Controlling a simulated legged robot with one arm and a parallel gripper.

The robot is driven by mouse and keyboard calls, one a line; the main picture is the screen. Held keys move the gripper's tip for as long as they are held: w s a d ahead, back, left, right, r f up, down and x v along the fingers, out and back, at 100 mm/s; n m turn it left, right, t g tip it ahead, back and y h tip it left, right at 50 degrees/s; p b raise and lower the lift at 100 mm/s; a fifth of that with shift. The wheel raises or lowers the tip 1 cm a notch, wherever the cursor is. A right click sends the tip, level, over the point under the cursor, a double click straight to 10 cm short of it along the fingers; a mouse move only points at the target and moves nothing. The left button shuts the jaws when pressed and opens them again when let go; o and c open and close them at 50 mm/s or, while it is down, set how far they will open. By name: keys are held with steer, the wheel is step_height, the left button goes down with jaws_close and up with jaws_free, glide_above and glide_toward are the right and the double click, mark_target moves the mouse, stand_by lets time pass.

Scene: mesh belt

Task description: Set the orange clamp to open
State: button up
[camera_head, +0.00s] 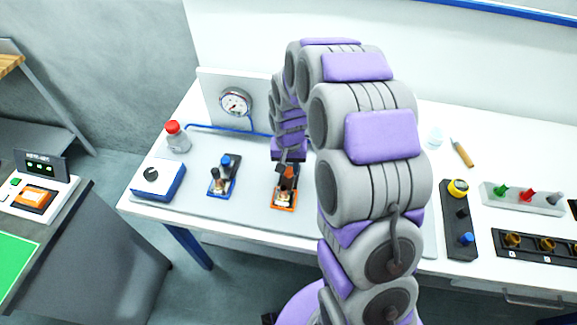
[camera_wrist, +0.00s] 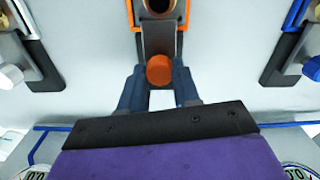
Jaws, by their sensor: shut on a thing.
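The orange clamp (camera_head: 285,206) sits on the grey board on the bench, with an orange-edged base, a dark lever and an orange tip. In the wrist view its orange tip (camera_wrist: 160,70) lies between the two dark fingers of my gripper (camera_wrist: 160,88), and its orange-edged frame (camera_wrist: 187,12) shows at the top. My gripper (camera_head: 287,168) is shut on the lever's tip end, above the base. In the head view my gripper and arm hide part of the lever, so its exact angle is hard to tell.
A blue clamp (camera_head: 222,187) stands left of the orange one. A pressure gauge (camera_head: 236,103) stands behind. A dark panel with buttons (camera_head: 459,220) is at the right.

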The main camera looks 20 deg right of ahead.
steer(key=shift+w, duration=0.15)
jaws_close()
steer(key=shift+w+d+r+p, duration=0.1)
steer(key=shift+w+d+p, duration=0.2)
steer(key=shift+w, duration=0.25)
steer(key=shift+w+d+p, duration=0.25)
steer(key=shift+w, duration=0.3)
steer(key=o, duration=1)
jaws_free()
steer(key=shift+o, duration=0.2)
step_height(320, 180, up, 17)
steer(key=p, duration=0.2)
